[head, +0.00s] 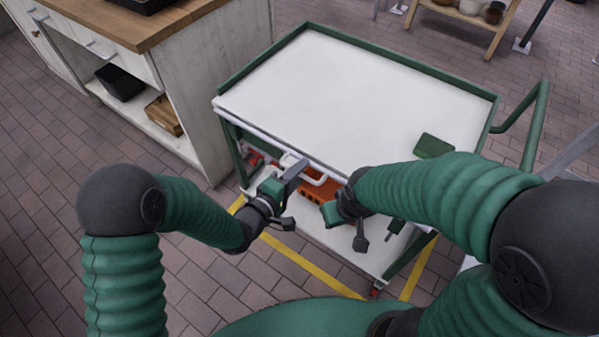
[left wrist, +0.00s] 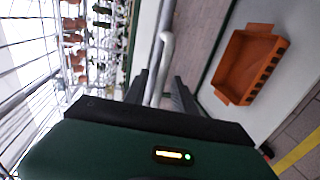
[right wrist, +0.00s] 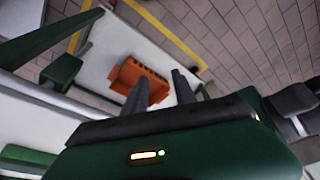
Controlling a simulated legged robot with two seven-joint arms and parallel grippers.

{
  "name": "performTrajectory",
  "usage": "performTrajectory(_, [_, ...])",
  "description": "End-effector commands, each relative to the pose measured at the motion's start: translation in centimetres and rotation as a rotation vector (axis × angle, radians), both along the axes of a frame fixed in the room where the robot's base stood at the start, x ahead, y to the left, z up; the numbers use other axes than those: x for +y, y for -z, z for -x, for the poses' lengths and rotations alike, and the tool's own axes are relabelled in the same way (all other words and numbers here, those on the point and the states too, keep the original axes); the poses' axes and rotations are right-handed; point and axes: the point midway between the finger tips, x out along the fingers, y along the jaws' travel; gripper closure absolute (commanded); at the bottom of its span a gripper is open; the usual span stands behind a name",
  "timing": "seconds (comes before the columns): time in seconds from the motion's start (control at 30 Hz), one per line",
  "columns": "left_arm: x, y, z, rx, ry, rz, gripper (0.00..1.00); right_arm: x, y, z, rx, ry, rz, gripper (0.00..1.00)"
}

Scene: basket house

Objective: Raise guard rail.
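The guard rail (head: 250,127) is a white bar along the cart's near side, just below the white top (head: 360,95). A bent white handle (head: 318,180) sticks out from it. My left gripper (head: 293,192) is beside this handle. In the left wrist view the white bar (left wrist: 165,50) runs between its two spread fingers (left wrist: 160,92), which do not appear closed on it. My right gripper (head: 346,222) is in front of the cart, right of the handle. Its fingers are apart and empty in the right wrist view (right wrist: 160,88). Part of the rail is hidden behind my arms.
An orange crate (left wrist: 248,65) sits on the cart's lower shelf. A green object (head: 433,145) lies on the cart top, which is otherwise clear. A green push handle (head: 535,120) is at the right. A wooden-topped cabinet (head: 185,75) stands close on the left.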

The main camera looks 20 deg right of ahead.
Motion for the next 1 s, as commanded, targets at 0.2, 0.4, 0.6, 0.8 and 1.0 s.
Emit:
performTrajectory(0.2, [-0.06, 0.02, 0.0, 0.0, -0.001, -0.002, 0.83, 0.02, -0.02, -0.01, 0.0, -0.001, 0.0, 0.67])
performTrajectory(0.4, [-0.09, 0.06, 0.03, 0.0, 0.0, -0.003, 1.0, 0.02, -0.01, -0.01, 0.0, -0.001, 0.0, 0.67])
performTrajectory(0.6, [-0.15, 0.12, 0.09, 0.001, 0.002, -0.003, 1.0, 0.02, 0.0, -0.01, 0.0, -0.001, 0.0, 0.67])
performTrajectory(0.8, [-0.18, 0.16, 0.14, 0.002, 0.004, -0.003, 1.0, 0.02, 0.01, 0.0, 0.0, -0.001, 0.0, 0.67])
performTrajectory(1.0, [-0.19, 0.22, 0.19, 0.004, 0.005, -0.005, 1.0, 0.02, 0.01, 0.0, 0.0, -0.001, 0.0, 0.67])
